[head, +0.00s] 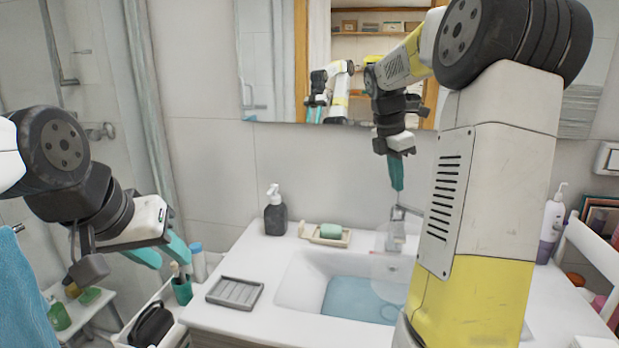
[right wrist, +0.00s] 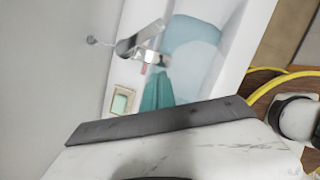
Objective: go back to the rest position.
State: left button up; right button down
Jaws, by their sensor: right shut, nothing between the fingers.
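My left gripper (head: 172,258) is at the left of the head view, beside the left end of the washbasin counter. Its two teal fingers are apart, with nothing seen between them. My right gripper (head: 397,186) is raised behind the basin and points down above the faucet (head: 402,214). Its teal fingers are together and empty. In the right wrist view the closed fingers (right wrist: 157,92) show in front of the faucet (right wrist: 145,45) and the basin water.
The white basin (head: 290,283) holds water. A mirror (head: 265,60) hangs behind. A blue towel (head: 25,300) is at far left.

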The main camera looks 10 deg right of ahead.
jog(key=s+a+m+t+y, duration=0.5)
jog(key=s+a+m, duration=1.4)
jog(key=s, duration=0.2)
jog(key=shift+s+a+f+t, duration=0.2)
jog(key=shift+s+a+t, duration=0.15)
jog(key=shift+a+t, duration=0.05)
